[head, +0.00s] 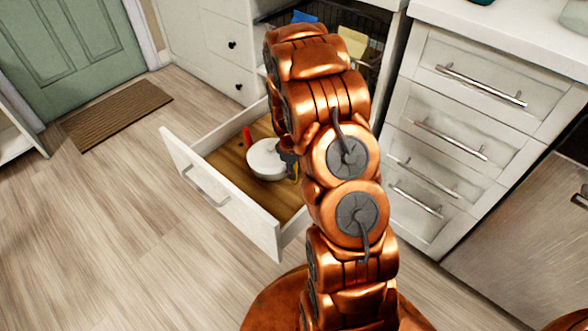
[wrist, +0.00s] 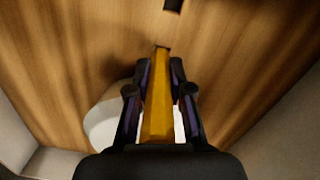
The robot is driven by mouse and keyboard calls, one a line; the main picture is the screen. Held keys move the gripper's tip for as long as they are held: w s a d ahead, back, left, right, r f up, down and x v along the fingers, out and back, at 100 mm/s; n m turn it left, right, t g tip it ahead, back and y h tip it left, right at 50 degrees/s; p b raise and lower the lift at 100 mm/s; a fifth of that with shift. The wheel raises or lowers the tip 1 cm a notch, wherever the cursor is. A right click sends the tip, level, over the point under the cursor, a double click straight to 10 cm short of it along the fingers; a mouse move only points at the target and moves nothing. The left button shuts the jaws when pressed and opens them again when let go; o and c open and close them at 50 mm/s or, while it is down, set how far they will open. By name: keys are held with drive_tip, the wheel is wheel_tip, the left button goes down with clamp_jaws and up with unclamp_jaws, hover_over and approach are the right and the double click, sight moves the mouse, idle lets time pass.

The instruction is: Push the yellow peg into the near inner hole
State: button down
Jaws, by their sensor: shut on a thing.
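My gripper (wrist: 160,92) is shut on the yellow peg (wrist: 158,115), one finger on each side of it. The peg's far end meets a small dark square hole (wrist: 162,46) in the wooden drawer floor. I cannot tell whether the tip is inside the hole or just above it. Another dark hole (wrist: 173,5) shows farther off at the top edge of the wrist view. In the head view my gripper (head: 290,165) is low in the open drawer, mostly hidden by my arm, with only a sliver of yellow showing. A red peg (head: 247,137) stands upright toward the drawer's back left.
A white round object (head: 267,158) sits in the drawer beside my gripper; it shows partly behind the fingers in the wrist view (wrist: 104,125). The white drawer front (head: 207,187) and side walls enclose the space. Closed drawers (head: 440,140) stand at right.

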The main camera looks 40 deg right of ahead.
drive_tip(key=shift+f, duration=0.15)
drive_tip(key=c, duration=1)
unclamp_jaws()
drive_tip(key=r, duration=1.1)
drive_tip(key=shift+w+a+r, duration=0.25)
drive_tip(key=shift+w, duration=0.05)
drive_tip(key=shift+r, duration=0.25)
